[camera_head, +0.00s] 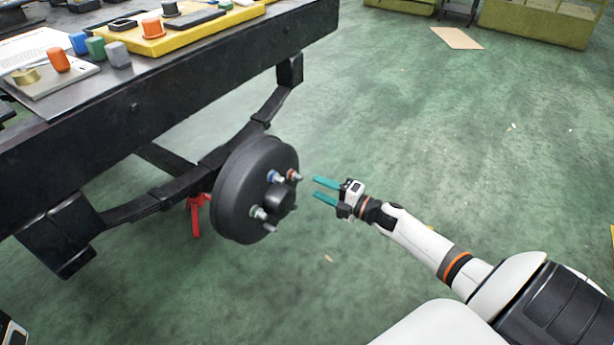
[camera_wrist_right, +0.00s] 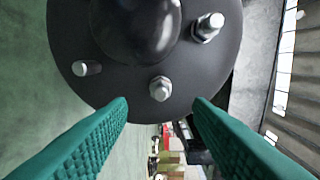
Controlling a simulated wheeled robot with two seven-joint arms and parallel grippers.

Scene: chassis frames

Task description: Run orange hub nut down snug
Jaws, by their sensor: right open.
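The orange hub nut (camera_head: 291,175) sits on a stud at the upper right of the black wheel hub (camera_head: 232,190). A blue nut (camera_head: 273,177) and a green-white nut (camera_head: 258,213) sit on other studs; a lower stud (camera_head: 270,229) looks bare. My right gripper (camera_head: 319,189) is open and empty, its teal fingers pointing at the hub from the right, apart from the orange nut. In the right wrist view the hub (camera_wrist_right: 90,25) fills the top, with a nutted stud (camera_wrist_right: 160,88) between and beyond the fingers. Nut colours are unclear there. My left gripper is not in view.
The hub hangs under a black chassis rail (camera_head: 130,110) on a leaf spring (camera_head: 150,203). A red stand (camera_head: 197,215) is behind the hub. A yellow tray (camera_head: 190,37) and coloured caps lie on top. The green floor to the right is mostly clear.

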